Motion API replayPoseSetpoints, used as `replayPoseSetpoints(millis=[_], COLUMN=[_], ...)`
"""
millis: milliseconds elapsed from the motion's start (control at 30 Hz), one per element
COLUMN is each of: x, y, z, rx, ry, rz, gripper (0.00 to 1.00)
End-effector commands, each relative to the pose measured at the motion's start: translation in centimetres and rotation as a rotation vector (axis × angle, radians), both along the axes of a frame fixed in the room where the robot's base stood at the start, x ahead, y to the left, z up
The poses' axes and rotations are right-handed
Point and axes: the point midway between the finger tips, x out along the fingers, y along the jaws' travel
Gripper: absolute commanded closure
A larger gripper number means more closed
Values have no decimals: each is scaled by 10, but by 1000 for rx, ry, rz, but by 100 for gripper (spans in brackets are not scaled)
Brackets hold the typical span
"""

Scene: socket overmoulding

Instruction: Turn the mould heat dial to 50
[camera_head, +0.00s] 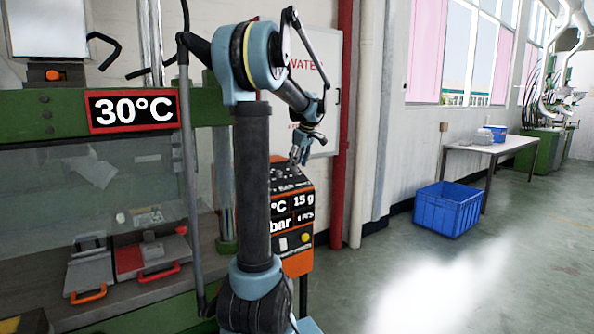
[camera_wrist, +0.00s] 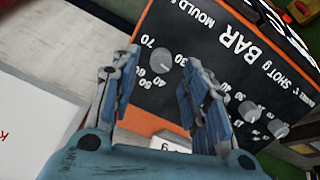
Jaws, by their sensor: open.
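In the wrist view, the black dial panel (camera_wrist: 215,55) carries a row of grey knobs and labels reading MOULD, BAR and SHOT g. The grey knob at the MOULD end (camera_wrist: 160,60), with 60 and 70 printed near it, shows between my fingertips. Its pointer is too small to read. My gripper (camera_wrist: 161,68) is open, one finger on each side of that knob in the picture; I cannot tell how near it is. In the head view my gripper (camera_head: 300,155) hangs just above the control box (camera_head: 299,262). A sign on the press (camera_head: 133,111) reads 30°C.
The green press (camera_head: 40,128) with its clear guard stands at left. A blue crate (camera_head: 447,210) sits on the floor at right, beside a table (camera_head: 512,143). The floor at right is open.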

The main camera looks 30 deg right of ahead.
Motion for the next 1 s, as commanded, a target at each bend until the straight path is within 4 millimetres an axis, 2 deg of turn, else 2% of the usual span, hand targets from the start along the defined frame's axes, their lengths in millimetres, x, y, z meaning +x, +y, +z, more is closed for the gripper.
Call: replayPoseSetpoints(millis=[233, 633, 800, 833, 900, 933, 1000], x=[11, 13, 13, 13, 12, 11, 12], y=[0, 1, 0, 0, 0, -17, -8], z=[-25, -30, -30, -30, -30, -30, -29], rx=[0, 0, 0, 0, 0, 0, 0], ry=[0, 0, 0, 0, 0, 0, -1], rz=[1, 0, -1, -1, -1, -9, -7], gripper=[58, 58, 96, 100, 100, 100, 100])
